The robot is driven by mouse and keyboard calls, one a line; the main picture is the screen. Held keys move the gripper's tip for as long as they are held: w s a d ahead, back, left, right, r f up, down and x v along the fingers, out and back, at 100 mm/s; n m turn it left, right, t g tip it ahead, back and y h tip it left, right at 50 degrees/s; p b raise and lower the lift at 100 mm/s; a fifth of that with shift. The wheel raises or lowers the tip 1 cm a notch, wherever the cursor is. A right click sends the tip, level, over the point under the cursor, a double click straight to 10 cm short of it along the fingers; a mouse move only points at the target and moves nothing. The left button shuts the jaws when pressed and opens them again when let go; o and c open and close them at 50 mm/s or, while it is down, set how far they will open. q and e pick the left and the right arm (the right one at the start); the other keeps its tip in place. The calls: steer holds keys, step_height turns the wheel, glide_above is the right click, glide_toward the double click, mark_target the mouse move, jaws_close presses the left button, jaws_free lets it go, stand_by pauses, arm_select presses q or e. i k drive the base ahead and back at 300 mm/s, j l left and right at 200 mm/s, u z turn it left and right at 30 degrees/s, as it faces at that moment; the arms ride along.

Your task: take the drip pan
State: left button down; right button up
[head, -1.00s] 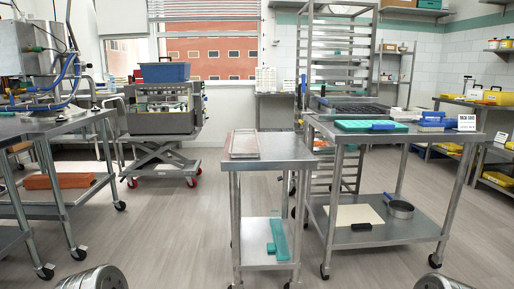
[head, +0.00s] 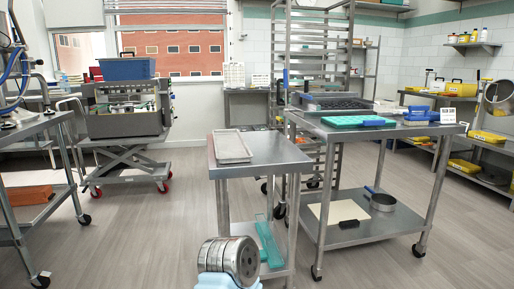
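A shallow rectangular metal pan (head: 232,147), which looks like the drip pan, lies flat on top of the small steel cart (head: 276,151), along its left side. Nothing covers it. A rounded metal part of my arm (head: 232,259) with a pale blue piece shows at the bottom, in front of the small cart's lower shelf. Another metal part of my arm (head: 499,96) shows at the right edge. No fingertips of either gripper show, and nothing of mine appears to touch the pan.
A larger steel cart (head: 410,130) stands close on the right with a green mould tray (head: 352,121) on top. A rack (head: 325,65) stands behind it. A steel table (head: 35,125) is at left. Open floor (head: 140,225) lies between the table and the small cart.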

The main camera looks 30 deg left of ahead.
mark_target(230, 147)
steer(key=j+z, duration=0.15)
steer(key=j, duration=0.45)
steer(key=j+z, duration=0.15)
steer(key=j, duration=0.45)
steer(key=j+z, duration=0.2)
steer(key=j, duration=0.45)
steer(key=k+j+z, duration=0.15)
steer(key=j, duration=0.4)
steer(key=k+j+z, duration=0.15)
steer(key=j, duration=0.45)
steer(key=i+j, duration=0.05)
